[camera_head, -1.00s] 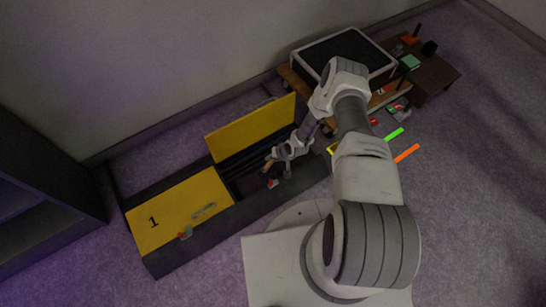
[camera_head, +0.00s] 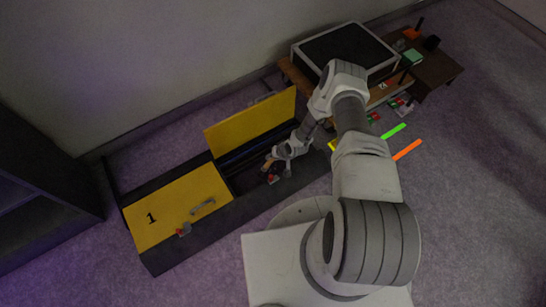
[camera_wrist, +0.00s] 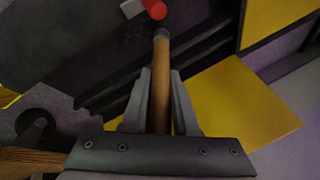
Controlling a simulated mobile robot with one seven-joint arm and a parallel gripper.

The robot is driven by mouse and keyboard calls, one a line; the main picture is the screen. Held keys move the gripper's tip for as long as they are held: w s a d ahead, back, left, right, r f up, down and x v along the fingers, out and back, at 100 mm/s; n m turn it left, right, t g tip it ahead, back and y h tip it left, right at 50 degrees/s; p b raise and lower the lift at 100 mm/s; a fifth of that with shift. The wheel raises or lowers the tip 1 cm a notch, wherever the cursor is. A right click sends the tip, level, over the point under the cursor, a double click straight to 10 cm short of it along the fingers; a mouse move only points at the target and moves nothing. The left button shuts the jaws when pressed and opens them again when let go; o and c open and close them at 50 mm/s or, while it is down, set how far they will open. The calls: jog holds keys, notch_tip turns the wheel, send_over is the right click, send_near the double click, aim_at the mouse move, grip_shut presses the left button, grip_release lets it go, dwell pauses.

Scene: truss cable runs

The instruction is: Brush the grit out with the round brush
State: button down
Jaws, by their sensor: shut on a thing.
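My gripper (camera_wrist: 160,103) is shut on the round brush (camera_wrist: 162,75), a tan wooden rod ending in a small dark tip. In the head view my gripper (camera_head: 273,158) reaches into the open section of the long dark cable run (camera_head: 250,208). Faint dark specks, which look like grit (camera_wrist: 138,36), lie on the dark floor just left of the brush tip in the wrist view. I cannot tell whether the tip touches the floor. A yellow lid (camera_head: 252,122) stands raised behind the opening; it also shows in the wrist view (camera_wrist: 240,105).
A red cylinder (camera_wrist: 155,8) with a grey part sits just beyond the brush tip. A closed yellow lid marked 1 (camera_head: 175,210) covers the left section. A black-topped case (camera_head: 343,52) and a brown table (camera_head: 436,70) stand at the back right. Green (camera_head: 394,131) and orange (camera_head: 407,150) strips lie on open carpet.

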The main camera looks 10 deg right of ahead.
jog(key=shift+f, duration=0.7)
jog(key=shift+d, duration=0.1)
